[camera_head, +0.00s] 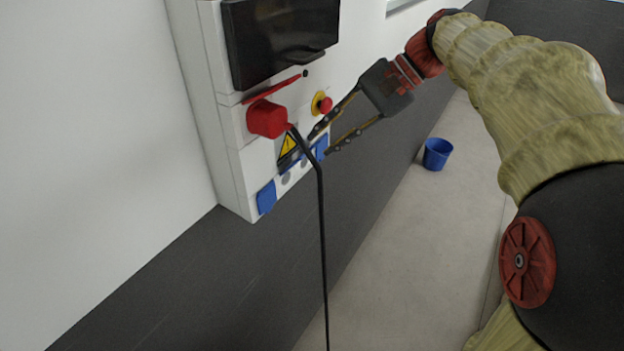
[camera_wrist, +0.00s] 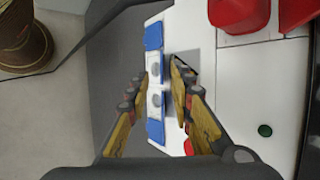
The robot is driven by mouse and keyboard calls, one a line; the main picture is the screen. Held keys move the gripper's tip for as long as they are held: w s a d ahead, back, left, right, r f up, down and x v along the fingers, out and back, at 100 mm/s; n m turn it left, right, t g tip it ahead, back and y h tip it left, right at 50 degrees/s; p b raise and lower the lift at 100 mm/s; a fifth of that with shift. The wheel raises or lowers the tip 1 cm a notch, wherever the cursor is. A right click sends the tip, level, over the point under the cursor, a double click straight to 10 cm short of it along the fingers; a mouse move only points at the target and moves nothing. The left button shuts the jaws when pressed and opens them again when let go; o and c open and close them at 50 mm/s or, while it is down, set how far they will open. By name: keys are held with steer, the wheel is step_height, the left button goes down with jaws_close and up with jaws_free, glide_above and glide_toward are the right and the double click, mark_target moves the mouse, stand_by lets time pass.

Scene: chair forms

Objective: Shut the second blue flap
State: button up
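A white wall box (camera_head: 241,178) carries a row of blue-flapped sockets along its lower edge. The left end flap (camera_head: 266,197) and the right end flap (camera_head: 320,148) appear shut; in the wrist view they are the top flap (camera_wrist: 153,35) and the bottom flap (camera_wrist: 155,132). Between them, two grey round sockets (camera_wrist: 156,70) are bare. Narrow blue strips (camera_wrist: 135,86) beside them look like their flaps, open and seen edge-on. My gripper (camera_head: 320,143) is open and empty, its fingertips either side of the bare sockets in the wrist view (camera_wrist: 159,77). Contact cannot be told.
A red plug (camera_head: 267,118) with a hanging black cable (camera_head: 321,230) is close to my fingers. A red button on yellow (camera_head: 324,103) and a black screen (camera_head: 283,38) sit above. A blue bucket (camera_head: 437,154) stands on the clear floor.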

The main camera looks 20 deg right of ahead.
mark_target(305, 155)
steer(key=x, duration=0.7)
steer(key=shift+w+a+f+p, duration=0.15)
steer(key=shift+w+a+p, duration=0.1)
steer(key=shift+p, duration=0.1)
steer(key=shift+c, duration=1)
steer(key=shift+d, duration=0.1)
steer(key=c, duration=0.4)
